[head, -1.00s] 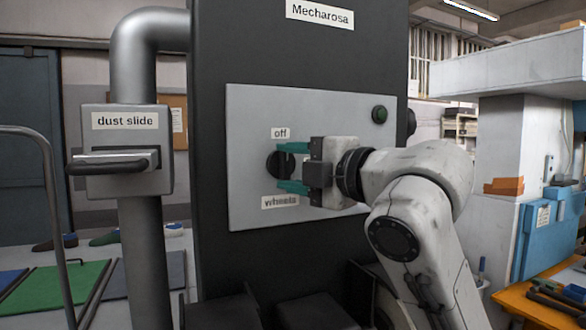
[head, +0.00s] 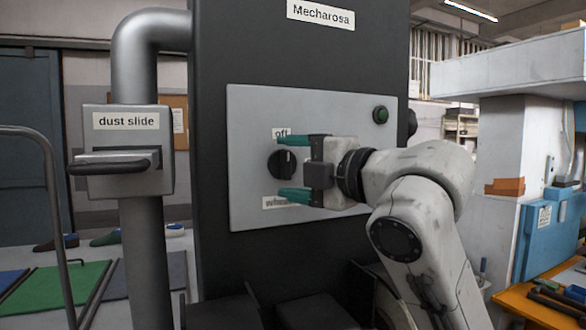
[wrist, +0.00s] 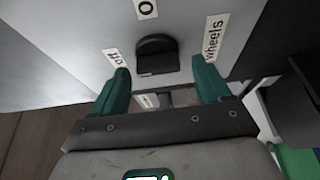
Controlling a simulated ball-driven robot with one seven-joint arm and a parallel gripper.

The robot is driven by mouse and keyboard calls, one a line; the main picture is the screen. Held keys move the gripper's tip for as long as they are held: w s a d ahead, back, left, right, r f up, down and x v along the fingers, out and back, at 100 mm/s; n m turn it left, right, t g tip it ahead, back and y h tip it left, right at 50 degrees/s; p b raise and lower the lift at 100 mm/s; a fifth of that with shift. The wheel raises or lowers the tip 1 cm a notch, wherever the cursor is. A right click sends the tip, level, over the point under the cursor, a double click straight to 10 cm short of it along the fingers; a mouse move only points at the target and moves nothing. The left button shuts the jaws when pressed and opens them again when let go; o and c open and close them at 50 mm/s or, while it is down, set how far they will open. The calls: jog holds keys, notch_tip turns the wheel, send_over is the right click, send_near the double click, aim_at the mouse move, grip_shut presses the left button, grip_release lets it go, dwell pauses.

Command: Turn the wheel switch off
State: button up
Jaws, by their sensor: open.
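The wheel switch is a round black knob (head: 281,164) on a light grey panel (head: 250,110), between an "off" label (head: 281,133) and a "wheels" label (head: 270,203) partly hidden by the lower finger. A small light mark shows near the knob's upper right; I cannot tell exactly which way it points. My gripper (head: 282,167) is open, its green fingers above and below the knob with a gap on both sides. The wrist view shows the knob (wrist: 157,55) just ahead of the open gripper (wrist: 160,64), clear of both fingers.
A dark green round button (head: 379,115) sits at the panel's upper right. A "dust slide" box (head: 127,178) with a dark handle is on the grey pipe (head: 146,260) at left. An orange bench (head: 545,305) and blue box (head: 545,240) stand at right.

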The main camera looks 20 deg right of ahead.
jog(key=b+v, duration=0.2)
jog(key=v, duration=0.8)
jog(key=shift+s+b, duration=0.3)
jog(key=shift+s, duration=0.05)
jog(key=shift+d, duration=0.1)
